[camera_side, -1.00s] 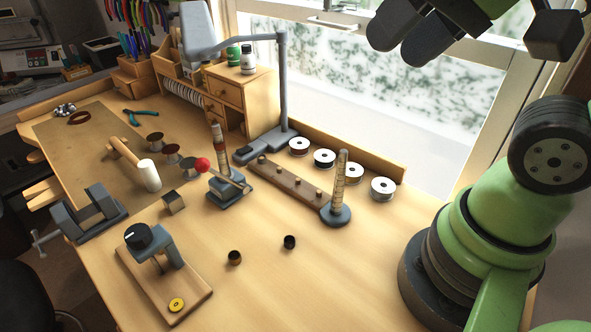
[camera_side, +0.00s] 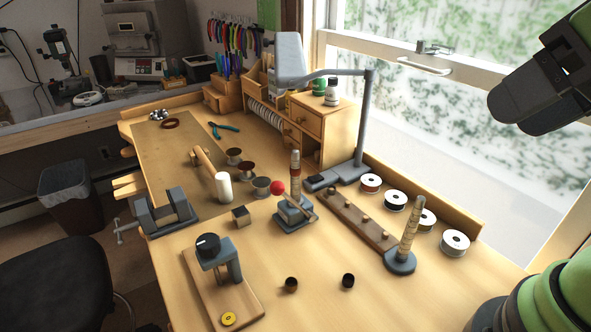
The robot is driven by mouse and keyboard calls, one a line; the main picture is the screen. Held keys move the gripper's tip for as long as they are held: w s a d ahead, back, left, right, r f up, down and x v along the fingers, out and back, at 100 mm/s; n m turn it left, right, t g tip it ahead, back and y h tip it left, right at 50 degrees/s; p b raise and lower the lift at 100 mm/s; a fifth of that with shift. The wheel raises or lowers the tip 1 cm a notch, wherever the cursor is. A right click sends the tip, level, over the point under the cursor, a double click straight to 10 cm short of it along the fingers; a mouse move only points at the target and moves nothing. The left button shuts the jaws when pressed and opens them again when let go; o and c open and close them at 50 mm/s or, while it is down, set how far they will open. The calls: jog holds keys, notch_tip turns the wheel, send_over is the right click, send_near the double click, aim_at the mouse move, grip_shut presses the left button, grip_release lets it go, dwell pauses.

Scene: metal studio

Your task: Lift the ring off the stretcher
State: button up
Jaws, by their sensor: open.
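The stretcher (camera_side: 294,214) stands upright near the middle of the bench, with a blue-grey base, a banded tapered post and a red-knobbed lever. A reddish-brown band shows around its post, but it is too small to tell whether this is the ring. My gripper (camera_side: 510,108) is at the upper right, high in front of the window and far from the stretcher. Only dark rounded parts of it show. It is open, and nothing is seen in it.
A tapered mandrel (camera_side: 407,238) on a round base stands right of the stretcher, beside a wooden strip with pegs (camera_side: 352,219). A lamp (camera_side: 366,120) rises behind. Two small dark cups (camera_side: 348,281) stand in front. A clamp-like tool (camera_side: 221,262) is front left.

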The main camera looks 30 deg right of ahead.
jog(key=shift+w, duration=0.1)
jog(key=shift+c, duration=0.5)
jog(key=m+g+h, duration=0.2)
jog(key=m+h, duration=0.1)
jog(key=h, duration=0.3)
send_near(295, 168)
jog(key=s+d+r, duration=0.4)
jog(key=w+a+f+m+t+h, duration=0.1)
jog(key=w+a+f, duration=0.2)
jog(key=a+f, duration=0.2)
jog(key=shift+x, duration=4.45)
jog(key=shift+w+d+r, duration=0.1)
jog(key=shift+w+r, duration=0.05)
jog(key=shift+w, duration=0.05)
jog(key=c, duration=0.6)
